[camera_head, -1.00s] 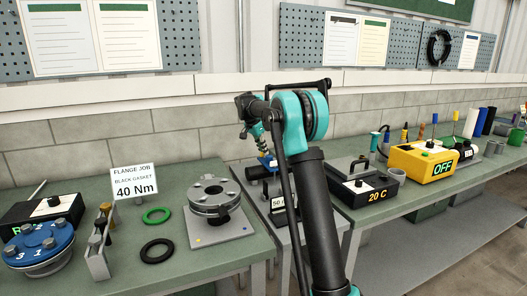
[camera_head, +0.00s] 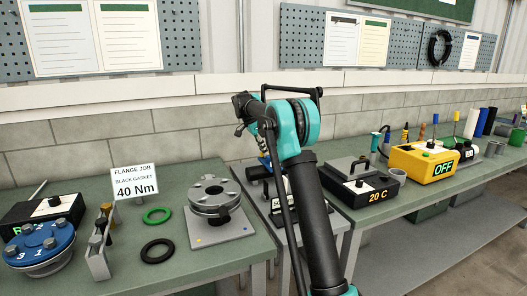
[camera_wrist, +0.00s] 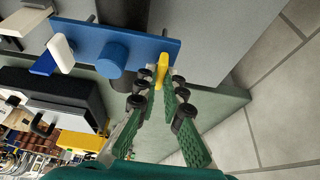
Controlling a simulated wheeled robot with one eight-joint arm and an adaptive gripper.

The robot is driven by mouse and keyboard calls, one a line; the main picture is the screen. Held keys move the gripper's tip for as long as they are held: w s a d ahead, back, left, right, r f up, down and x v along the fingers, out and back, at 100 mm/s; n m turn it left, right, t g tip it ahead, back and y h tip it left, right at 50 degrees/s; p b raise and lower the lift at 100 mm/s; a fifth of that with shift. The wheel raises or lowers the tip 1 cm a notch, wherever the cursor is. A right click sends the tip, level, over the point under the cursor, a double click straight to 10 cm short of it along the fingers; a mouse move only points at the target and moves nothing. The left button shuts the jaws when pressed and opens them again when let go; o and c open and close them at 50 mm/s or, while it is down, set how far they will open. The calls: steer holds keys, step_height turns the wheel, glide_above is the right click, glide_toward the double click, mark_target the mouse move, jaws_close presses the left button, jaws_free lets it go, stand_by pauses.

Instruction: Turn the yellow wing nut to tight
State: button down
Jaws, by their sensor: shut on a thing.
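The yellow wing nut (camera_wrist: 162,68) stands out from the right part of a blue plate (camera_wrist: 90,37) in the wrist view. My gripper (camera_wrist: 160,86) has its two green fingers with dark tips on either side of the wing nut and is shut on it. A round blue knob (camera_wrist: 113,58) sticks out of the plate to the left of the nut. In the head view my arm hides the wing nut and the fingertips, and only a bit of blue shows beside the arm.
A blue lever with a white block (camera_wrist: 60,52) sits left of the knob. A black box with a handle (camera_wrist: 50,97) stands close by. In the head view, a flange (camera_head: 214,192) is on the left bench and a black box reading 20 C (camera_head: 360,184) is to the right.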

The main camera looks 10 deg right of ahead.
steer(key=c, duration=1.6)
jaws_free()
steer(key=shift+c, duration=0.2)
steer(key=v, duration=1.2)
steer(key=shift+s+a+f, duration=0.1)
